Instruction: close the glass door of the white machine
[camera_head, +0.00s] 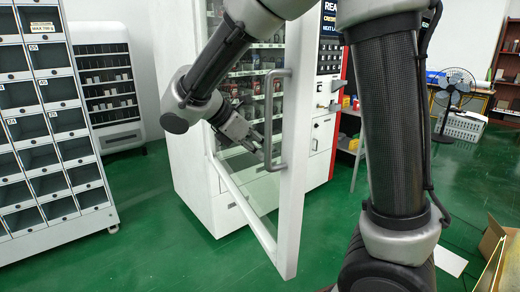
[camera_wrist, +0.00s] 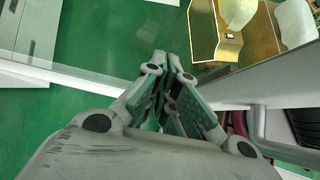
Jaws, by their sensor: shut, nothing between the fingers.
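The white machine (camera_head: 185,150) stands in the middle of the head view. Its glass door (camera_head: 291,200) has a white frame and stands open, swung out toward me. A grey bar handle (camera_head: 284,120) is on the door's free upright edge. My gripper (camera_head: 260,147) is shut and empty, close to the lower part of the handle; I cannot tell whether it touches the door. In the wrist view my gripper's fingers (camera_wrist: 170,62) are together, with the white door frame (camera_wrist: 270,82) to their right.
A white locker cabinet (camera_head: 45,120) stands at the left, with a dark-shelved rack (camera_head: 105,85) behind it. A fan (camera_head: 455,88) and a white basket (camera_head: 462,126) are at the right. A cardboard box (camera_head: 492,250) is at the lower right. Green floor (camera_head: 150,240) is clear left of the door.

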